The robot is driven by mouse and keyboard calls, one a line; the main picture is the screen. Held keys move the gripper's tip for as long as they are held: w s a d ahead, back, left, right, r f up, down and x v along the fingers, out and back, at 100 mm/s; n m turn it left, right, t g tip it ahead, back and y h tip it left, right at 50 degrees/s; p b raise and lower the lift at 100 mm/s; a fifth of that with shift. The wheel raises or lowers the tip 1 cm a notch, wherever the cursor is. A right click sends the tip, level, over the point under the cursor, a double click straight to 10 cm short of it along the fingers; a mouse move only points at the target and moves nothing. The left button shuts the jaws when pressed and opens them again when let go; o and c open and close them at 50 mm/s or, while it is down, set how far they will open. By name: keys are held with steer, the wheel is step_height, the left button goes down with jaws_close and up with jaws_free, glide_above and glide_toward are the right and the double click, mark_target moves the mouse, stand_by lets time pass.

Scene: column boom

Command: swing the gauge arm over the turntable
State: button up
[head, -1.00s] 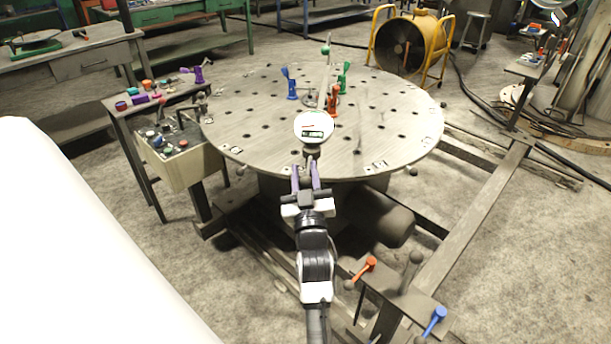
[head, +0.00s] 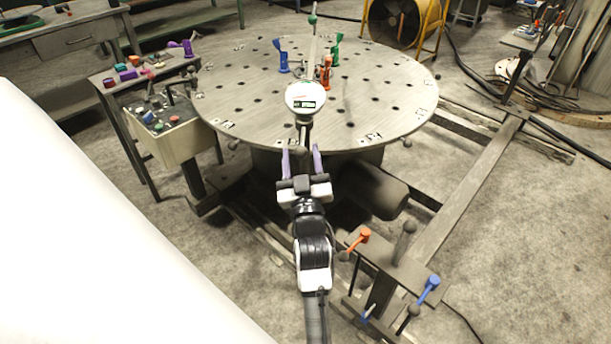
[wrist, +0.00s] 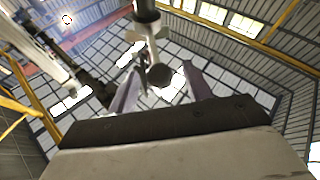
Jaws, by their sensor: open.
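In the wrist view the ball end (wrist: 160,76) shows between the fingertips (wrist: 162,70); contact is not clear.
Blue (head: 282,57), orange (head: 325,72) and green (head: 335,50) clamps stand on the plate. A control box (head: 175,140) stands at left. A bracket with an orange lever (head: 358,240) and a blue lever (head: 429,288) is at lower right. A yellow fan (head: 400,20) stands behind.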

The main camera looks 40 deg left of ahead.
steer(key=b+v, duration=0.3)
steer(key=v, duration=0.7)
steer(key=shift+s+d, duration=0.2)
